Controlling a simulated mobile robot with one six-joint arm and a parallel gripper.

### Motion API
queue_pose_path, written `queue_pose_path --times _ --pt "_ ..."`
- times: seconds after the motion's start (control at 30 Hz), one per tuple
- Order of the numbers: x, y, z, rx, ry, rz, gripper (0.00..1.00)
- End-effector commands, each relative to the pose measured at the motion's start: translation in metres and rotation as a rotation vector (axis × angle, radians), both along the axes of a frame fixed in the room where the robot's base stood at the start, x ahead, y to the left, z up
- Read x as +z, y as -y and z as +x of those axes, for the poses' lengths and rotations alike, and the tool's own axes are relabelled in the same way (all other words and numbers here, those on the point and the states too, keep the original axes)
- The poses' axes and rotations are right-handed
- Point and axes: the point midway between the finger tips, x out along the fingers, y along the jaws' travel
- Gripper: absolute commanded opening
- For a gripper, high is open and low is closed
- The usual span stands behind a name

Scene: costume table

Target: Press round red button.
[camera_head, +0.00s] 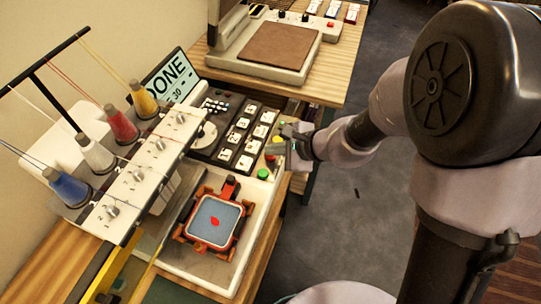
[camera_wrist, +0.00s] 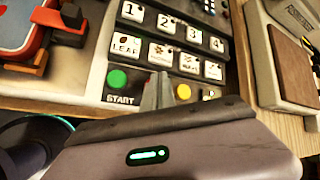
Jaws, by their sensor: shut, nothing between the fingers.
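My gripper (camera_head: 276,148) is shut and empty, over the right edge of the control panel. In the wrist view its closed fingers (camera_wrist: 158,90) stand between a green START button (camera_wrist: 118,80) and a yellow button (camera_wrist: 183,91). In the head view a small reddish round button (camera_head: 270,158) shows at the fingertips, between the green button (camera_head: 262,174) and the yellow one. In the wrist view the fingers hide that spot. I cannot tell whether the fingertips touch the button.
White picture and number keys (camera_wrist: 163,53) lie beyond the buttons. A red-framed hoop (camera_head: 215,220) sits in the tray left of the green button. A press with a brown pad (camera_head: 277,46) stands behind. Thread cones (camera_head: 121,127) stand at left.

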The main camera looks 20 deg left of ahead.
Motion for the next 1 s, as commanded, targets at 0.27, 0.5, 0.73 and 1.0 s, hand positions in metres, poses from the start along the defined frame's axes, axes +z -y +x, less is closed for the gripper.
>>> queue_pose_path --times 0.27,0.5,0.73,1.0 --pt "0.0008 0.0000 0.0001 0.000 0.000 0.000 0.00" --pt "-0.0016 -0.0001 0.0001 -0.001 0.001 0.000 0.00" --pt "-0.0036 0.0000 0.0002 -0.001 0.001 0.000 0.00" --pt "-0.0062 0.0000 0.0002 -0.001 0.001 0.000 0.00"
